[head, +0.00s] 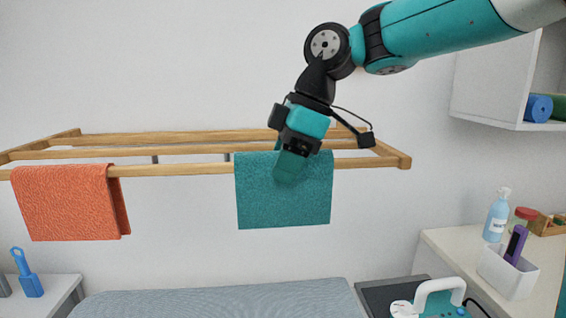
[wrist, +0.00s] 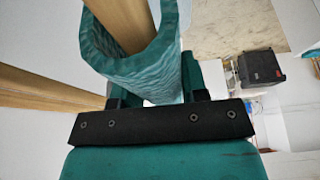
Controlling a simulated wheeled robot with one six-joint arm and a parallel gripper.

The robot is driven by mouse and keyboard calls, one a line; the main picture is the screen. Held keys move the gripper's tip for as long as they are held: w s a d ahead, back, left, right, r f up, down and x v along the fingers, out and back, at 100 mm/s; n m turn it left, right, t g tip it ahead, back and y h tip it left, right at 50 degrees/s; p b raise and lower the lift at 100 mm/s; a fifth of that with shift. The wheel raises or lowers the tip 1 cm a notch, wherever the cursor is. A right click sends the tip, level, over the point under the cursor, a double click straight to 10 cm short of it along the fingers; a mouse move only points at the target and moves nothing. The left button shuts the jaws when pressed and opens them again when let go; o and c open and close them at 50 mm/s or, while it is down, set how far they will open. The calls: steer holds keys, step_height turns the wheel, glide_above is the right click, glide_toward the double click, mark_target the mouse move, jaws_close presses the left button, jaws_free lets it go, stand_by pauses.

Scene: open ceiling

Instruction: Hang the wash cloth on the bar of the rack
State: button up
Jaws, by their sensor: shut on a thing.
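A teal wash cloth (head: 284,212) hangs draped over the front bar (head: 185,170) of the wooden rack, right of the middle. In the wrist view the cloth (wrist: 135,62) loops around the wooden bar (wrist: 122,22). My gripper (head: 290,172) is at the cloth's top part, at bar height, with its fingers against the teal fabric. It is shut on the cloth; the fingertips are partly hidden and blend with its colour.
An orange cloth (head: 65,204) hangs on the same bar at the left. Further bars (head: 220,136) lie behind. A grey-blue padded surface (head: 215,298) is below. A counter at right holds a bottle (head: 496,218) and a white bin (head: 509,272). A white shelf (head: 485,85) is at upper right.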

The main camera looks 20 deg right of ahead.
steer(key=shift+f, duration=0.25)
steer(key=o, duration=1)
steer(key=p+v, duration=0.9)
steer(key=v, duration=0.9)
steer(key=s+a+f+m+g+y+b, duration=0.1)
steer(key=s+a+f+m+b, duration=0.3)
steer(key=a+f, duration=0.6)
steer(key=s+f+m, duration=0.1)
steer(key=s+f, duration=0.3)
steer(key=f, duration=0.1)
steer(key=s+a+f+m+b, duration=0.1)
steer(key=s+f, duration=0.3)
steer(key=s+f+m+h, duration=0.1)
steer(key=s+f, duration=0.3)
steer(key=f, duration=0.1)
steer(key=shift+s+a+f+b, duration=0.25)
steer(key=shift+f+b, duration=0.05)
steer(key=shift+f, duration=0.05)
